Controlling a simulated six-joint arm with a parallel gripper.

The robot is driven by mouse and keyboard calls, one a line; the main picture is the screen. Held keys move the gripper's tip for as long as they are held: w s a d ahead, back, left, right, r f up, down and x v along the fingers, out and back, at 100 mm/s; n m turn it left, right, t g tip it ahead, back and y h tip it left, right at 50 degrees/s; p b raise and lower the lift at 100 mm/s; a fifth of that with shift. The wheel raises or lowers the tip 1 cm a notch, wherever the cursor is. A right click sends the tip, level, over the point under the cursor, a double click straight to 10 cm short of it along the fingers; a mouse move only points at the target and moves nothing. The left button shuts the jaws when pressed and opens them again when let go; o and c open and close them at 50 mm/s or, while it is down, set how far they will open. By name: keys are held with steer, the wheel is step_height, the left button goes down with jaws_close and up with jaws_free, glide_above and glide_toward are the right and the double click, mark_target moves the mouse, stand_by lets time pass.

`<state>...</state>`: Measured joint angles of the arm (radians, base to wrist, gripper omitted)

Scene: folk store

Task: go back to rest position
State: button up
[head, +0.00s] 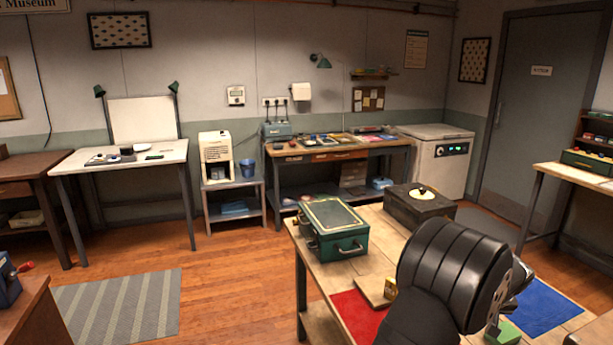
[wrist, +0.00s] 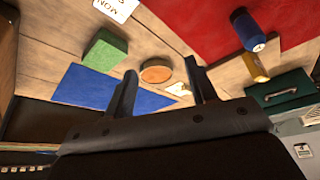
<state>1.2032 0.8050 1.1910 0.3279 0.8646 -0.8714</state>
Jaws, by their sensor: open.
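My gripper (wrist: 162,84) is open in the wrist view, its two dark fingers spread apart with nothing held between them. Beyond the fingertips lie a round orange-brown disc (wrist: 156,74) and a small pale piece (wrist: 178,89) on the wooden workbench. In the head view my black arm rises over the front right of the workbench (head: 318,271). The arm hides part of the bench top, and the fingertips cannot be made out clearly there.
The bench holds a red mat (head: 355,312), a blue mat (head: 540,305), a green block (wrist: 105,49), a blue cylinder (wrist: 248,32), a yellow piece (wrist: 256,68), a green case (head: 338,238) and a dark box (head: 418,208). Open floor lies left of it.

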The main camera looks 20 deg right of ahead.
steer(key=shift+w+d+f, duration=0.1)
steer(key=shift+w+f, duration=0.35)
steer(key=shift+w, duration=0.35)
steer(key=shift+w+a+f, duration=0.1)
steer(key=shift+w+f, duration=0.4)
steer(key=shift+w, duration=0.3)
steer(key=shift+w+d+f, duration=0.1)
steer(key=shift+w+f, duration=0.35)
steer(key=shift+w, duration=0.35)
steer(key=shift+o, duration=0.2)
